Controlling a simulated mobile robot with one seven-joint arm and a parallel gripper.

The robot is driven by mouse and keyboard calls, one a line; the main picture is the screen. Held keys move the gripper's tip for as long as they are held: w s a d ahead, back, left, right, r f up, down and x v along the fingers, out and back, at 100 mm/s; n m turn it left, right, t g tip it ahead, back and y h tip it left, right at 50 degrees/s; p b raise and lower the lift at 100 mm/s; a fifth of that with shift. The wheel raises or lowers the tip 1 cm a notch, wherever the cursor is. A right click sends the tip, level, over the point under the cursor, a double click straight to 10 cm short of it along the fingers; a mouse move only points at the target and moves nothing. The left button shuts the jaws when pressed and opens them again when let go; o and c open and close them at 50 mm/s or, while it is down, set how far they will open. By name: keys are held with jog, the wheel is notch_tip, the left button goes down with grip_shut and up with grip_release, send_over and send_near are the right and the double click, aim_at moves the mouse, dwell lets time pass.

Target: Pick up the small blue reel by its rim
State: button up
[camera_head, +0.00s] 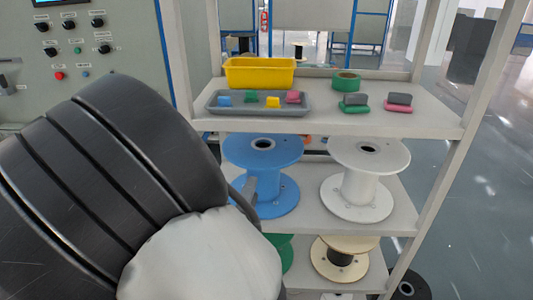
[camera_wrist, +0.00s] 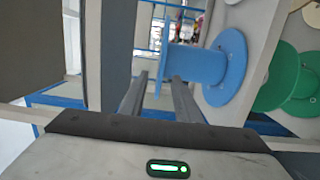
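The blue reel (camera_head: 262,170) stands upright on the middle shelf, on the left side, with its upper flange, hub and lower flange showing. In the wrist view the reel (camera_wrist: 232,65) appears turned on its side, beyond my fingertips. My gripper (camera_wrist: 160,88) is open, its two fingers apart, with the edge of one blue flange in line with the gap between them. I cannot tell whether either finger touches the reel. In the head view my arm hides most of the gripper; one grey finger shows at the reel's left side, in front of it.
A white reel (camera_head: 365,180) stands to the right on the same shelf (camera_head: 315,215). The shelf above holds a yellow bin (camera_head: 260,73), a grey tray (camera_head: 225,107) and green tape (camera_head: 345,81). Below are a green reel (camera_wrist: 292,80) and a wooden-flanged reel (camera_head: 340,258).

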jog(key=b, duration=0.1)
send_near(263, 162)
jog(key=w, duration=0.4)
jog(key=shift+w+d, duration=0.25)
jog(key=shift+w, duration=0.15)
jog(key=w, duration=0.1)
jog(key=w+b, duration=0.1)
jog(key=w+d, duration=0.1)
jog(key=w, duration=0.1)
jog(key=shift+f, duration=0.3)
jog(key=shift+w+b, duration=0.3)
jog(key=shift+w, duration=0.3)
grip_shut()
jog(key=shift+r, duration=0.2)
